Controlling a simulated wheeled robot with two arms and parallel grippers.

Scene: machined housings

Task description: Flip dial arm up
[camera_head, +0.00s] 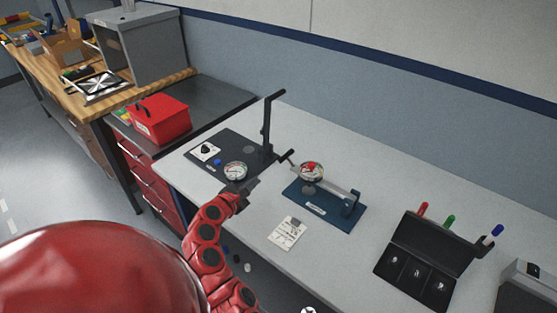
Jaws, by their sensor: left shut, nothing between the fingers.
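A dark plate (222,151) on the white bench carries a tall black post (267,128) with a short bar slanting up to the right at its top. A round white dial (236,170) lies at the plate's front edge. A blue plate (325,210) to its right holds a second round dial with a red centre (312,171) and a metal bar. A short black handle (285,157) shows between the two. Which piece is the dial arm is unclear. My left gripper (249,188) is shut and empty, just in front of the white dial; contact is unclear. My right gripper is out of view.
A white card (287,233) lies in front of the blue plate. A black box with coloured pens (427,253) stands to the right. A red toolbox (158,118) sits on the grey cabinet at left. Bench between card and black box is clear.

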